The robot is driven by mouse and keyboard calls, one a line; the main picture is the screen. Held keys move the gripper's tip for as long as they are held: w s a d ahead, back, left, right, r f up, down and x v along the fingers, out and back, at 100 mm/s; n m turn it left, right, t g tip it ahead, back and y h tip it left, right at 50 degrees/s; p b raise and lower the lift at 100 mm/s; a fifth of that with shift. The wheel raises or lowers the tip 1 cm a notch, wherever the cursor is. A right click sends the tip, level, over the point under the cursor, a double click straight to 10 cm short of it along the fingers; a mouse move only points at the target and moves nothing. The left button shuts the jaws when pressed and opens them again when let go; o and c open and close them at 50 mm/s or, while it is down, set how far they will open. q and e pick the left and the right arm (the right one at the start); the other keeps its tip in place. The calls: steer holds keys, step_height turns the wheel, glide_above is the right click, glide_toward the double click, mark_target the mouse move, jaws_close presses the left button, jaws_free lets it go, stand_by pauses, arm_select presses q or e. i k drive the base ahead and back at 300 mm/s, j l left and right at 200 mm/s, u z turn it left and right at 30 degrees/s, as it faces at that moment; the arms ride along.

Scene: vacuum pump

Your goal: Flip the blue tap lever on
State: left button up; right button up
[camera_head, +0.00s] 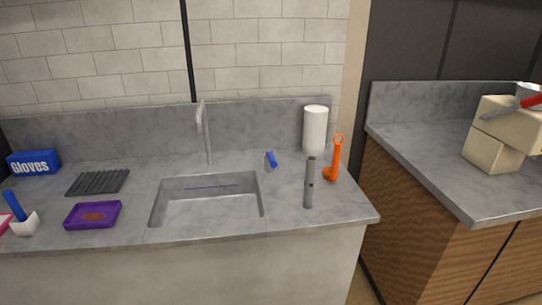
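The small blue tap lever (272,160) sits on a pale mount on the grey counter, just beyond the back right corner of the sink. It is tilted; I cannot tell its on or off position. The tall grey tap spout (206,135) stands behind the sink. The rectangular sink (207,208) is set into the counter, with a thin blue line across its back wall. Neither of my grippers is in view.
A grey upright tube (309,185) and an orange tool (334,160) stand right of the lever, with a white roll (315,129) behind. A purple tray (93,215), black ridged rack (98,182) and gloves box (34,163) are left. A floor gap separates the right counter (428,150).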

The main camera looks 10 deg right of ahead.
mark_target(269, 152)
steer(key=i+j, duration=0.15)
steer(key=j, duration=0.25)
steer(key=i+j, duration=0.15)
steer(key=j, duration=0.25)
steer(key=i+j+z, duration=0.1)
steer(key=j, duration=0.3)
steer(key=i+j, duration=0.2)
steer(key=j, duration=0.2)
steer(key=i+j, duration=0.1)
steer(key=j, duration=0.35)
